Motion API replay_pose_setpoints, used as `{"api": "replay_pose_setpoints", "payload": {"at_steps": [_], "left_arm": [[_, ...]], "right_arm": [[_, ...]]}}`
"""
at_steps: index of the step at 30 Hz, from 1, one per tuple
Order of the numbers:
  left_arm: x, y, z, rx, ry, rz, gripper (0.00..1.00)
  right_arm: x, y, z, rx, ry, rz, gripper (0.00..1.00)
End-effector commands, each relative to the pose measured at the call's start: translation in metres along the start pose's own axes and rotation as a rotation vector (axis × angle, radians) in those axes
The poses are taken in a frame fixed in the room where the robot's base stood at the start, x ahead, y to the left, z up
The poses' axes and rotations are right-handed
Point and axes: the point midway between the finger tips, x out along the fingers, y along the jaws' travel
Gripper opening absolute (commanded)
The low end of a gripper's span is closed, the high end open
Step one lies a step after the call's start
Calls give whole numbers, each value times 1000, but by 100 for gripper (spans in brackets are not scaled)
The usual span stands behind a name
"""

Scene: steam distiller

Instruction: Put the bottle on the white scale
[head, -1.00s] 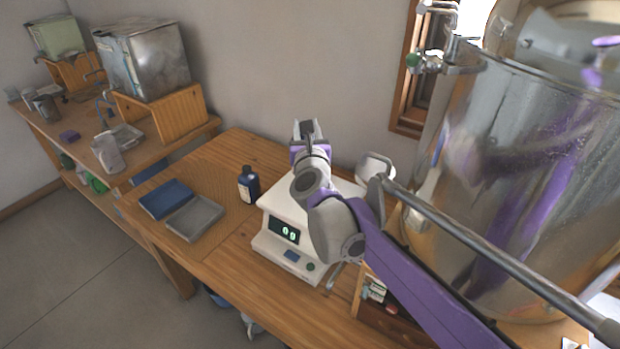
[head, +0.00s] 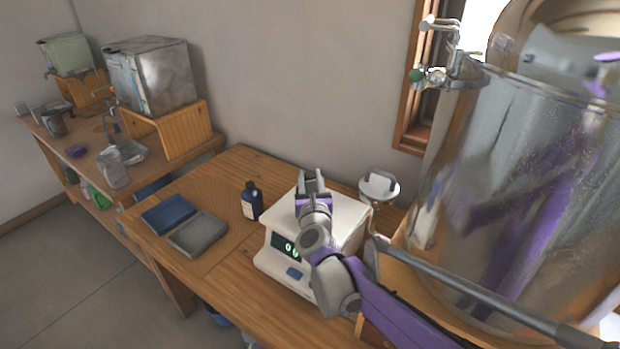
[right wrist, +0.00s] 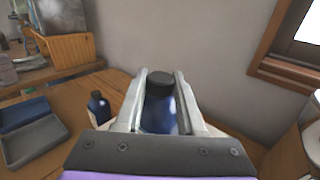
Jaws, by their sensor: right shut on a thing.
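The white scale (head: 281,264) stands on the wooden table, its display partly covered by my right arm. My right gripper (head: 312,177) is over the back of the scale. In the right wrist view my right gripper (right wrist: 160,98) is shut on a blue bottle (right wrist: 159,112) with a black cap, held upright between the fingers. In the head view my gripper hides this bottle, and I cannot tell whether it touches the scale. A second dark blue bottle (head: 251,201) with a pale label stands on the table left of the scale. My left gripper is out of view.
A blue tray (head: 168,213) and a grey tray (head: 198,233) lie left of the scale. A large shiny metal vessel (head: 510,190) fills the right side. A round metal-topped item (head: 379,187) stands behind the scale. A side table (head: 88,160) at left holds metal boxes.

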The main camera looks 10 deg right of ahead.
Motion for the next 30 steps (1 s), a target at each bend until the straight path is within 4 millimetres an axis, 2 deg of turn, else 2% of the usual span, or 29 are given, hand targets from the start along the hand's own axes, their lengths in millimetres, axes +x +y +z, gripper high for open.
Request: {"api": "replay_pose_setpoints", "payload": {"at_steps": [3, 4, 8, 20, 23, 30], "left_arm": [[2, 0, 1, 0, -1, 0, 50], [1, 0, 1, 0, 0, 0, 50], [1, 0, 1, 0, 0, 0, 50], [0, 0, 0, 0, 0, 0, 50], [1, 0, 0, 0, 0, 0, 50], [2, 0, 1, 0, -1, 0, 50]], "right_arm": [[0, 0, -3, 0, 0, -1, 0], [0, 0, -3, 0, 0, 0, 44], [0, 0, -3, 0, 0, 0, 67], [-4, 0, 1, 1, 0, 0, 68], [-19, 0, 0, 2, 0, 0, 68], [-72, 0, 0, 1, 0, 1, 68]]}}
